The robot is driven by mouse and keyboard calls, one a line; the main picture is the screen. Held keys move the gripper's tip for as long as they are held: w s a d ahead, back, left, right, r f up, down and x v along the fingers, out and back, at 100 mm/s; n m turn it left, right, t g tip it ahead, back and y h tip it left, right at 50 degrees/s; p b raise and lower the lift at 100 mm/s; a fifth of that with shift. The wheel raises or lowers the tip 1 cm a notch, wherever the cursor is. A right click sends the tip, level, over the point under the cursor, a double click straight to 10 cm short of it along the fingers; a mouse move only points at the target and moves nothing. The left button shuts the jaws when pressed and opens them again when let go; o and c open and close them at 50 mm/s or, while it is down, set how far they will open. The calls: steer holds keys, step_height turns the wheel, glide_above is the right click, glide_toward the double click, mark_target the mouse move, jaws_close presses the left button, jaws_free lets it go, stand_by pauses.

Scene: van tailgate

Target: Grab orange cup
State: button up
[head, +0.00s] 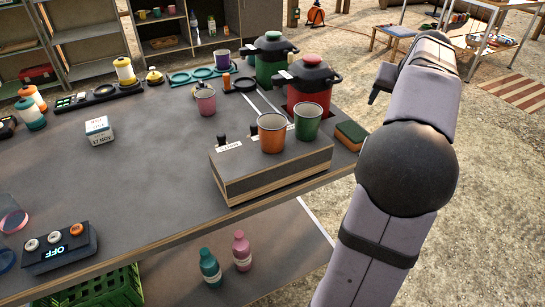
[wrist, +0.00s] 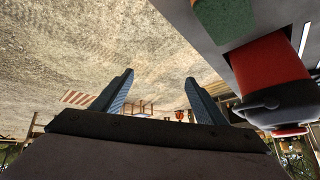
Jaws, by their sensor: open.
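The orange cup (head: 271,135) stands upright on the low wood-edged box (head: 250,180) near the table's right end. A green cup (head: 307,122) stands right beside it, to the right. My gripper (wrist: 158,80) is open and empty, its two fingers wide apart in the wrist view. In the head view a dark finger tip (head: 374,96) shows right of the table edge, over open ground, well apart from the orange cup; the arm hides the rest. The orange cup is not in the wrist view.
A red pot (head: 307,92) and a sponge (head: 350,135) sit at the table's right edge; the pot also shows in the wrist view (wrist: 265,70). A green pot (head: 268,62) stands behind. A pink cup (head: 205,102) stands further left.

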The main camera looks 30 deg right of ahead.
steer(key=w+a+r+n+t+y+p, duration=0.15)
steer(key=w+a+r, duration=0.25)
steer(key=a+r, duration=0.45)
steer(key=w+a+r+n+t+y+p, duration=0.1)
steer(key=w+a+r+n+t, duration=0.2)
steer(key=a+r, duration=0.6)
steer(key=m+g+p, duration=0.4)
steer(key=g+p, duration=0.4)
steer(key=p, duration=1.5)
glide_toward(272, 122)
steer(key=shift+s+a+f+t+h, duration=0.15)
steer(key=shift+s+a+f+h, duration=0.1)
steer(key=shift+s, duration=0.2)
steer(key=shift+s+a+f+t+h, duration=0.15)
steer(key=shift+s+a, duration=0.1)
steer(key=shift+s, duration=0.2)
steer(key=shift+s+f, duration=0.1)
steer(key=shift+f, duration=0.15)
steer(key=shift+p+x, duration=0.5)
steer(key=shift+x, duration=3.1)
steer(key=c, duration=1.1)
